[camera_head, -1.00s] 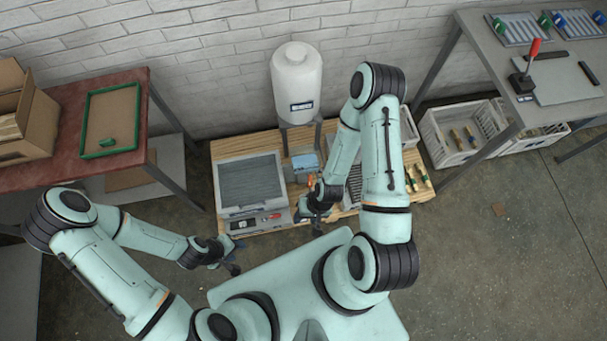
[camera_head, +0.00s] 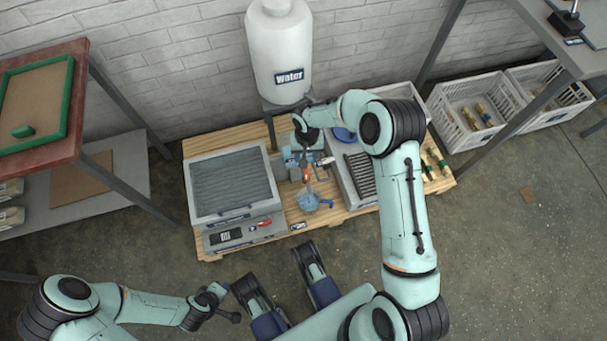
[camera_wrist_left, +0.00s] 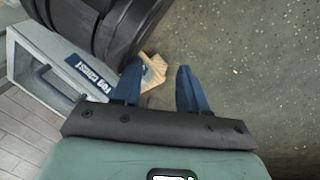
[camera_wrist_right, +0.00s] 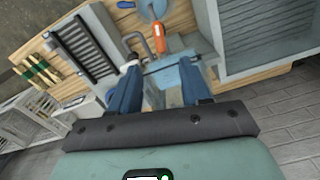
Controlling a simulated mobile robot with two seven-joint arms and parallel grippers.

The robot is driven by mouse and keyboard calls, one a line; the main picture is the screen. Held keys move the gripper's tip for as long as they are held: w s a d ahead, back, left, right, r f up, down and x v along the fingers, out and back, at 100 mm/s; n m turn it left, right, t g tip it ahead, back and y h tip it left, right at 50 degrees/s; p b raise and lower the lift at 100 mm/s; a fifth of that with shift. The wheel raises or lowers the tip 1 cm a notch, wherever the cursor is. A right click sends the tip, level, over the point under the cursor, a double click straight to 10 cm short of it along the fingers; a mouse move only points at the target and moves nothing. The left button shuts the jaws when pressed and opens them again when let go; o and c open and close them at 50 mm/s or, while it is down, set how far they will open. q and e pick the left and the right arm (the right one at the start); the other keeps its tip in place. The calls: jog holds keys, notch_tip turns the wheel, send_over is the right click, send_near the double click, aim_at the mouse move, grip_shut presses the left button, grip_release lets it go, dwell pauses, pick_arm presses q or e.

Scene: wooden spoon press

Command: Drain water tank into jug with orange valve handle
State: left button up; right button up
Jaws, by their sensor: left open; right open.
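The white water tank (camera_head: 278,55), labelled "Water", stands on a dark stand against the wall. The orange valve handle (camera_head: 307,175) is below it, and also shows in the right wrist view (camera_wrist_right: 160,38). A bluish, clear jug (camera_head: 308,202) with a blue handle sits in front of the valve on the wooden platform; part of it shows in the right wrist view (camera_wrist_right: 152,8). My right gripper (camera_head: 303,158) is open, its fingers on either side of a light-blue block (camera_wrist_right: 178,75) beside the orange handle; contact is unclear. My left gripper (camera_head: 228,304) is open and empty, away from the platform.
A grey chest (camera_head: 236,185) with a ribbed top sits left of the valve on the wooden platform (camera_head: 171,140). A grey tray with a dark grille (camera_head: 358,175) lies to the right. White crates (camera_head: 470,115) and a red table (camera_head: 75,100) flank the platform. Bare floor lies in front.

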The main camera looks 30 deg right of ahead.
aim_at(306, 173)
notch_tip(306, 173, down, 12)
jog(key=b, duration=0.3)
jog(key=shift+w+d+r, duration=0.15)
pick_arm(q)
jog(key=s+a+f+g, duration=0.1)
jog(key=s+f+g, duration=0.1)
jog(key=s+f, duration=0.3)
jog(key=shift+s+f+g+b, duration=0.3)
jog(key=shift+s+b, duration=0.05)
jog(key=shift+s, duration=0.85)
pick_arm(e)
jog(key=shift+f, duration=0.7)
jog(key=shift+c, duration=0.3)
